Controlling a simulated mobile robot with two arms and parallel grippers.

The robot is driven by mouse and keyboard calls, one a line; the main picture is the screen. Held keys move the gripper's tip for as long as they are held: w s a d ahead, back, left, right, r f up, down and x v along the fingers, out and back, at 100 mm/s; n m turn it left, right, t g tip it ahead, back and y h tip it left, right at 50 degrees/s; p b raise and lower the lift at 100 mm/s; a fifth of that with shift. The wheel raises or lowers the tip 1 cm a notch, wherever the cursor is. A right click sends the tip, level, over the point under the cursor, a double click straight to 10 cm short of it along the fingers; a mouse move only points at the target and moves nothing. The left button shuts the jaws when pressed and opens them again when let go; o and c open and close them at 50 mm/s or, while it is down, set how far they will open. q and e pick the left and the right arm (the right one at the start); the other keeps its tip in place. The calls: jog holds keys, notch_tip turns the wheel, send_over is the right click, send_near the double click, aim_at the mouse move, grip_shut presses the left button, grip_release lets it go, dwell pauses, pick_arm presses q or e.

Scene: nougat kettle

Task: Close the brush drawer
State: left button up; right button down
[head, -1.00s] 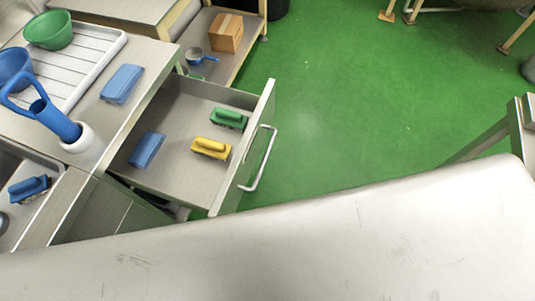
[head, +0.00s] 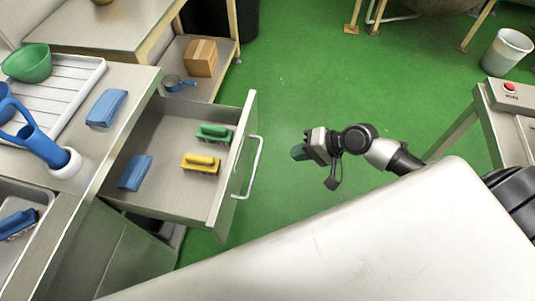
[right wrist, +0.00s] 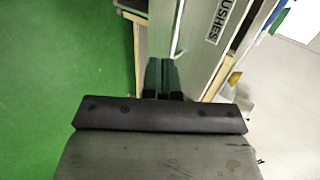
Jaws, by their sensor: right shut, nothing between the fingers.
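The brush drawer (head: 170,165) is pulled open from the steel counter, its front panel (head: 233,158) facing right with a bar handle (head: 255,168). Inside lie a green brush (head: 214,134), a yellow brush (head: 200,163) and a blue block-shaped item (head: 135,172). My right gripper (head: 299,151) is shut and empty, to the right of the handle and apart from it. In the right wrist view the shut fingers (right wrist: 162,78) point toward the drawer front, which bears a "BRUSHES" label (right wrist: 228,18), partly cut off. My left gripper is not in view.
The counter holds a drain tray (head: 60,95), a green bowl (head: 28,63) and a blue block (head: 106,108). A shelf behind carries a cardboard box (head: 201,58). A table with a red button (head: 510,87) stands at right. Green floor beside the drawer is clear.

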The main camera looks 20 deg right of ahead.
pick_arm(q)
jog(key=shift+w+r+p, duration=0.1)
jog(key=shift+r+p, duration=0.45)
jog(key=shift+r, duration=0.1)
pick_arm(e)
jog(key=r+x, duration=0.1)
jog(key=x, duration=0.8)
jog(key=shift+w+a, duration=0.4)
jog(key=shift+a, duration=0.1)
jog(key=shift+r, duration=0.1)
